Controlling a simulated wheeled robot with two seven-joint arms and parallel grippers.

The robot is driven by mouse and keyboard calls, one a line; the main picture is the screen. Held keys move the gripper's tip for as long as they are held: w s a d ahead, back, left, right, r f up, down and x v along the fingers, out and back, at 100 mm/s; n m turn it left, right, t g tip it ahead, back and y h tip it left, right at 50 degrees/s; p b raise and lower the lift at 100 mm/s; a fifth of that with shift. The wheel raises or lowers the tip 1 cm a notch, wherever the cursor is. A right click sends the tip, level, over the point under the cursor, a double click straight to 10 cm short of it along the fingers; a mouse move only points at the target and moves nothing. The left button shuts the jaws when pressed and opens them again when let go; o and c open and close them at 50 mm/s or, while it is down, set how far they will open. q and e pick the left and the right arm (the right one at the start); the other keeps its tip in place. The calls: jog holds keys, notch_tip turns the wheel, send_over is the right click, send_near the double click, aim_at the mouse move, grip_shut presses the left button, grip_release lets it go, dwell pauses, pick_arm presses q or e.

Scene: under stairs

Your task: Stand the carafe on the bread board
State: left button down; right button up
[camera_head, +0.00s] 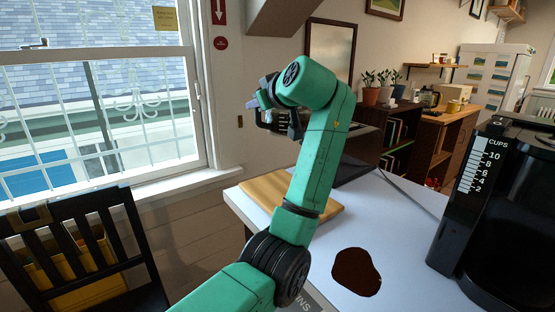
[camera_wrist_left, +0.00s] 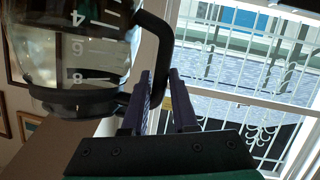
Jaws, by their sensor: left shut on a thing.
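My left gripper (camera_head: 262,112) is in the air above the far left of the table in the head view. It also shows in the left wrist view (camera_wrist_left: 160,85), shut on the black handle of the carafe (camera_wrist_left: 75,60). The carafe is clear glass with white number marks and a dark band. In the head view my left arm hides most or all of it. The wooden bread board (camera_head: 266,187) lies on the far left part of the table, partly behind my arm. My right gripper is not in view.
The pale table (camera_head: 400,208) holds a dark brown patch (camera_head: 356,271) at the front and a black coffee machine (camera_head: 500,215) at the right. A black chair (camera_head: 85,255) stands left of the table, under the window.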

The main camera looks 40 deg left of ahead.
pick_arm(q)
notch_tip(320, 180, down, 20)
jog(key=shift+r, duration=0.2)
jog(key=c, duration=1.1)
grip_release()
jog(key=shift+f, duration=0.15)
jog(key=o, duration=0.4)
jog(key=shift+d, duration=0.1)
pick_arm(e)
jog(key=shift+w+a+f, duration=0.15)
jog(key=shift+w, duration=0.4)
pick_arm(q)
jog(key=shift+d, duration=0.1)
jog(key=b+v, duration=0.2)
jog(key=v, duration=1)
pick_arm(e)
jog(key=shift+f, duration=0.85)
